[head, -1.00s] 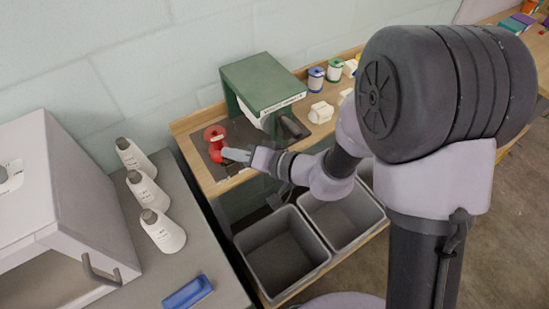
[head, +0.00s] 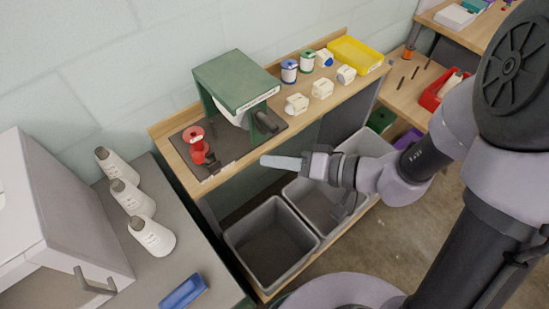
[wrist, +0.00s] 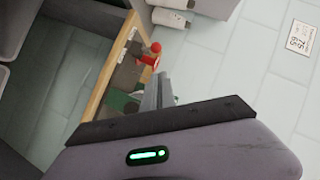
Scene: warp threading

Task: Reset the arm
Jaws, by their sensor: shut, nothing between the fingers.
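My gripper (head: 282,162) is shut and empty. In the head view it points left, in front of the wooden bench's front edge, apart from everything on the bench. The red spool-like part (head: 200,148) stands on the dark mat at the bench's left end, to the left of my fingertips. In the wrist view my shut fingers (wrist: 165,88) point up the picture, and the red part (wrist: 150,54) shows just beyond them. The green housing (head: 236,82) stands on the mat behind my gripper.
Small spools (head: 289,71), white pieces (head: 297,104) and a yellow tray (head: 374,54) are on the bench's right part.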

